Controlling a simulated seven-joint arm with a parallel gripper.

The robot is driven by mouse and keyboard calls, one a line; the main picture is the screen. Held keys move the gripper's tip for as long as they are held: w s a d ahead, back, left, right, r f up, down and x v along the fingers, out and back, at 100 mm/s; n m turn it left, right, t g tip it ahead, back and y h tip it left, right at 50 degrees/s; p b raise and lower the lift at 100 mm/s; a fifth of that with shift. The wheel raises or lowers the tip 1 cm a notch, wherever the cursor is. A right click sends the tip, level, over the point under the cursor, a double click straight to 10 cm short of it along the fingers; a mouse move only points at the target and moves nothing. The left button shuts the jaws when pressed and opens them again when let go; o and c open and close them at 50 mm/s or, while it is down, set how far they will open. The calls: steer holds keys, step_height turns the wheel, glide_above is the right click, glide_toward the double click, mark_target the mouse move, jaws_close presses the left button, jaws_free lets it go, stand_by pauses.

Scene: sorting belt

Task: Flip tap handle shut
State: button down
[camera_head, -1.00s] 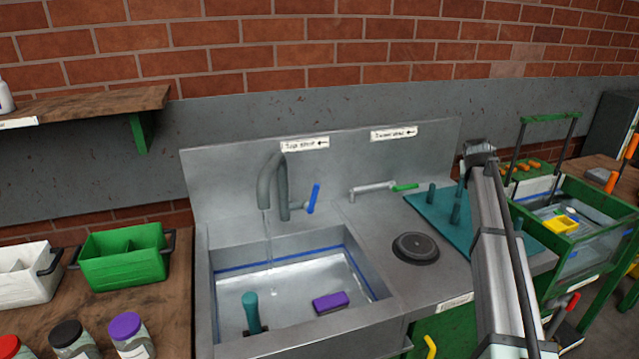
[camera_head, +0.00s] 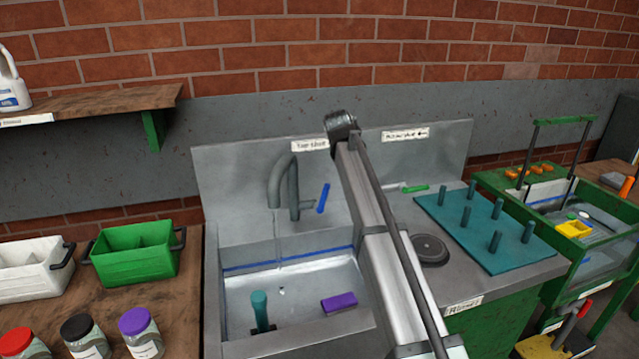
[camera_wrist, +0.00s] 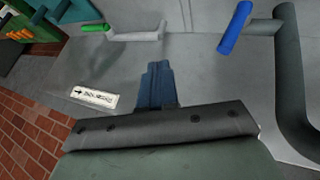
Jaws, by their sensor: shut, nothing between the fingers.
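The tap is a grey curved spout (camera_head: 281,180) at the back of the sink, and its pipe also shows at the right of the wrist view (camera_wrist: 290,70). Its blue handle (camera_head: 323,198) stands up, leaning slightly right, and shows in the wrist view (camera_wrist: 235,28). A thin stream of water seems to fall from the spout. A "Tap shut" label (camera_head: 310,146) is on the backsplash, partly covered by my arm. My gripper (camera_wrist: 158,75) is shut and empty, apart from the blue handle, which is up and right of it in the wrist view. The head view does not show my fingertips clearly.
A green-handled drain lever (camera_head: 415,188) is right of my arm; it also shows in the wrist view (camera_wrist: 95,27). A teal peg board (camera_head: 490,230) and a black round disc (camera_head: 431,250) are on the counter. The sink (camera_head: 240,285) holds a purple sponge (camera_head: 339,302).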

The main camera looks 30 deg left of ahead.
steer(key=s+a+r+n, duration=0.1)
steer(key=s+a, duration=0.7)
steer(key=a, duration=0.1)
steer(key=shift+s+r+n+g, duration=0.15)
steer(key=shift+n+g, duration=0.15)
steer(key=shift+n, duration=0.1)
steer(key=shift+a, duration=0.1)
glide_above(323, 197)
steer(key=s, duration=0.2)
step_height(323, 197, down, 8)
steer(key=shift+w+a+f, duration=0.2)
steer(key=shift+a, duration=0.05)
steer(key=shift+w+d, duration=0.1)
